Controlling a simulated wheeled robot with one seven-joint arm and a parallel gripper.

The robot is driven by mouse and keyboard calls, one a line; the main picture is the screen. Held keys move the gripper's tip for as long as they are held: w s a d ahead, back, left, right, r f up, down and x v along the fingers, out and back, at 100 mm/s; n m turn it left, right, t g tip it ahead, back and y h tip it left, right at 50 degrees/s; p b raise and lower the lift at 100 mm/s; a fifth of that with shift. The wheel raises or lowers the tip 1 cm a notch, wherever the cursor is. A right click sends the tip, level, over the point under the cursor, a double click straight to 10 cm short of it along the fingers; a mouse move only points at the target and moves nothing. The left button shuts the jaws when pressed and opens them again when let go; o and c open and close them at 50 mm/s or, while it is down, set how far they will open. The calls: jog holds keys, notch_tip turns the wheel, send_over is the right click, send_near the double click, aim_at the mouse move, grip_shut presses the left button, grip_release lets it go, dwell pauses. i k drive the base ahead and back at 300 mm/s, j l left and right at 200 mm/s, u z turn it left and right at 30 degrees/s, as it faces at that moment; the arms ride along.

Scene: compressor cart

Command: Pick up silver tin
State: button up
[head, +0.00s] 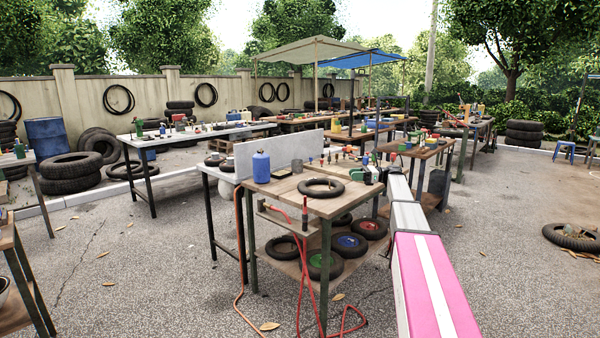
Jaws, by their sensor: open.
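A small silver tin (297,167) appears to stand upright on the wooden top of the compressor cart (275,189), behind the black tyre and right of the blue bottle. My arm reaches in from the lower right to the cart's right edge. My gripper (373,168) is at its far end, small and dark, near the right back corner of the top. It is open and apart from the tin, which lies to its left. Its fingertips are hard to make out against the clutter.
A blue bottle (261,167), a black tyre (321,188) and a green item (357,174) stand on the cart top, with several small tools along its back. A grey panel (279,152) rises behind. A red hose (304,240) hangs in front. Tyres fill the lower shelf.

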aim_at(298, 164)
jog(key=i+j+z, duration=0.1)
jog(key=i+j, duration=0.35)
jog(key=j, duration=0.2)
jog(key=i+j+z, duration=0.15)
jog(key=j, duration=0.2)
jog(key=i+j+z, duration=0.1)
jog(key=i+j, duration=0.15)
jog(key=i+j+z, duration=0.1)
jog(key=j, duration=0.4)
jog(key=i+j, duration=0.3)
jog(key=i+j+z, duration=0.15)
jog(key=j, duration=0.3)
jog(key=i+j+z, duration=0.1)
jog(key=j, duration=0.3)
